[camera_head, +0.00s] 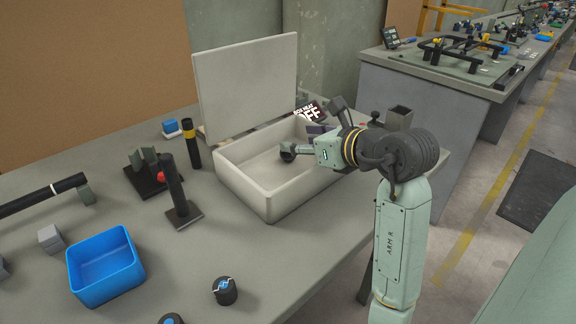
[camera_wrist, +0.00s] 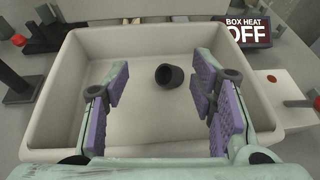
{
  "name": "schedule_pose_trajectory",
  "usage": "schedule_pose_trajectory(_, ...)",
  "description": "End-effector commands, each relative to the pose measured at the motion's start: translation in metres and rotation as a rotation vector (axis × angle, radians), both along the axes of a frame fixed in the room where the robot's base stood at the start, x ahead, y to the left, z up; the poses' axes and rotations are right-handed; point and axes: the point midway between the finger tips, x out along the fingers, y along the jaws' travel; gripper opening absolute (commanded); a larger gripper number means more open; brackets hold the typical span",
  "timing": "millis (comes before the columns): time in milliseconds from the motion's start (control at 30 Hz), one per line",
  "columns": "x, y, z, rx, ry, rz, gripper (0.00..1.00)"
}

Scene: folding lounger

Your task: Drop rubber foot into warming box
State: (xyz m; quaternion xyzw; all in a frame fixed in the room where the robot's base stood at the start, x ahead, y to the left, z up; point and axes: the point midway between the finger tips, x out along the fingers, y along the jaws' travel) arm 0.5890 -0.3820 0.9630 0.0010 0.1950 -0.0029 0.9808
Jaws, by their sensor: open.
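The warming box (camera_head: 262,193) is a white open tray-like box with its lid (camera_head: 246,85) raised at the back. The rubber foot (camera_wrist: 169,76), a small dark hollow cylinder, lies tilted on its side on the box floor in the wrist view. The box rim (camera_wrist: 52,92) surrounds it in that view. My gripper (camera_wrist: 160,95) is open, its purple-padded fingers apart, with the foot lying beyond and between them, not gripped. In the head view my gripper (camera_head: 288,152) reaches into the box from the right. The foot cannot be clearly told from my fingers there.
A sign reading "BOX HEAT OFF" (camera_wrist: 247,31) stands behind the box. A blue bin (camera_head: 104,266), a black post on a base (camera_head: 176,190), a yellow-banded cylinder (camera_head: 190,144) and a dark knob (camera_head: 224,290) stand left and in front. The bench front centre is mostly clear.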

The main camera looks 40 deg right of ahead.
Motion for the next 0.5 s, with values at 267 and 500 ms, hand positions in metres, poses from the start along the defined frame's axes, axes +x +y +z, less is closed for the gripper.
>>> schedule_pose_trajectory(267, -0.057, -0.001, 0.024, -0.002, 0.0, -0.005, 0.51)
schedule_pose_trajectory(500, -0.086, 0.0, 0.035, -0.001, 0.001, -0.002, 0.51)
